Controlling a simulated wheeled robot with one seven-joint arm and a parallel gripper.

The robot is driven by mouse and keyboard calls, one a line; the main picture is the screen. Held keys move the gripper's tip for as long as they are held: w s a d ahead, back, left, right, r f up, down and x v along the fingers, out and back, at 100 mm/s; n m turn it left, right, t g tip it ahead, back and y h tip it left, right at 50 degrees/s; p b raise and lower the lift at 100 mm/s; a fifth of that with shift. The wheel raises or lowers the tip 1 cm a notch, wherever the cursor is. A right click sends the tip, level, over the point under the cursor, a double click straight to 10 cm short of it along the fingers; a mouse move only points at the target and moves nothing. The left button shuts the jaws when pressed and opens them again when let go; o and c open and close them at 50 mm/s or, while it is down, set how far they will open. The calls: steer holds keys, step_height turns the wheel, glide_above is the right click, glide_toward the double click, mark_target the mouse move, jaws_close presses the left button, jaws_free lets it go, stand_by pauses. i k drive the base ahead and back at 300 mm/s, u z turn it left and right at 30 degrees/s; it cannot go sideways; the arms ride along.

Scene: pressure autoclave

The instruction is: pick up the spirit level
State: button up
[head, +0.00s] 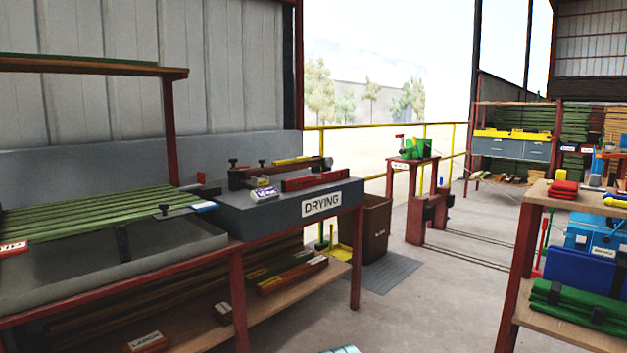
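A long red bar (315,180) lies on the grey top of the bench marked DRYING (290,208), near its right end. It looks like the spirit level, but it is too small to be sure. Just behind it is a long brown wooden piece with dark knobs (275,174). A small white and purple labelled item (264,194) lies to its left. A yellow strip (293,160) lies farther back. My gripper is not in this view.
Green slats (95,212) lie on the left of the bench; a lower shelf (275,306) holds boards and boxes. A brown bin (376,230) stands past the bench's right end. A loaded wooden shelf (540,320) stands at right.

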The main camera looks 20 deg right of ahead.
mark_target(304, 182)
steer(key=z, duration=0.75)
steer(key=i, duration=2.35)
steer(key=u, duration=0.45)
